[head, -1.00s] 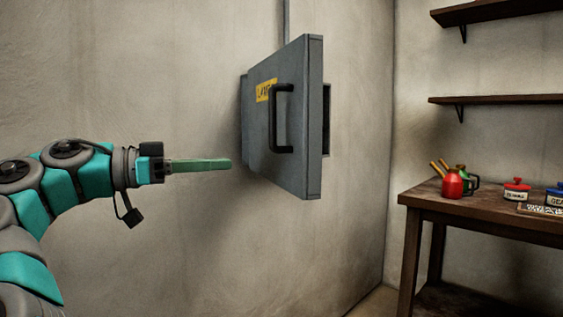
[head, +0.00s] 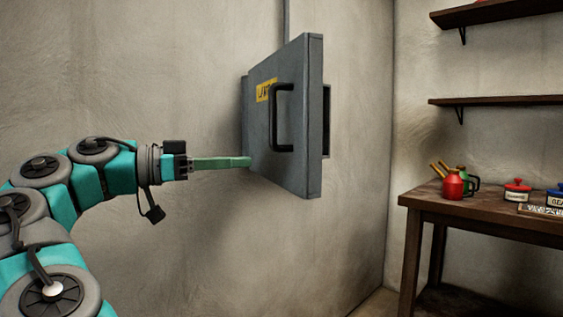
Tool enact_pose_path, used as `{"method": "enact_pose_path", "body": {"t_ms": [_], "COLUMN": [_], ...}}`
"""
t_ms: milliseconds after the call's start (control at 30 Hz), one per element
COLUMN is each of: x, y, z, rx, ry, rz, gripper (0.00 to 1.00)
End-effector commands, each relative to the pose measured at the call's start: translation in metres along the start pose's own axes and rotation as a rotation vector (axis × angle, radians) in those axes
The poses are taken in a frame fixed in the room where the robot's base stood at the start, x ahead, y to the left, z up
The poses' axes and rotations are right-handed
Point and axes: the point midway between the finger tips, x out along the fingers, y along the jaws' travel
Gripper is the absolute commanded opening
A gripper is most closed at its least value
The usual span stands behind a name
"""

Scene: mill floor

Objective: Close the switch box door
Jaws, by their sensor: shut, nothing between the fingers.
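The switch box door (head: 300,110) is grey and stands open, swung out from the wall. Its outer face is turned to the left and carries a black bar handle (head: 275,118) and a yellow label (head: 266,90). My gripper (head: 248,162) is shut and empty. Its green fingers point right, with their tips at the lower left edge of the door's outer face in the picture. I cannot tell whether they touch it.
A grey conduit (head: 286,18) runs up the wall above the box. At right, a wooden table (head: 425,199) holds red and green oil cans (head: 453,185) and several small tins. Two shelves (head: 495,101) hang above it. The wall below the door is clear.

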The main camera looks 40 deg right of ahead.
Motion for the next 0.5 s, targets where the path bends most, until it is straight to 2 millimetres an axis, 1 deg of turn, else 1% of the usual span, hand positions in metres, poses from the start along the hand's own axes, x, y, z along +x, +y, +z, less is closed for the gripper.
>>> {"method": "enact_pose_path", "body": {"t_ms": [33,133,167,200,500], "x": [0.007,0.029,0.031,0.036,0.072], "y": [0.0,0.002,0.001,0.001,0.002], "z": [0.006,0.007,0.002,0.0,-0.001], "rx": [-0.001,0.002,0.001,0.0,0.001], "ry": [-0.001,-0.002,0.0,0.0,0.001], "rz": [0.003,0.007,0.004,0.005,0.004], "gripper": [0.0,0.0,0.0,0.0,0.0]}}
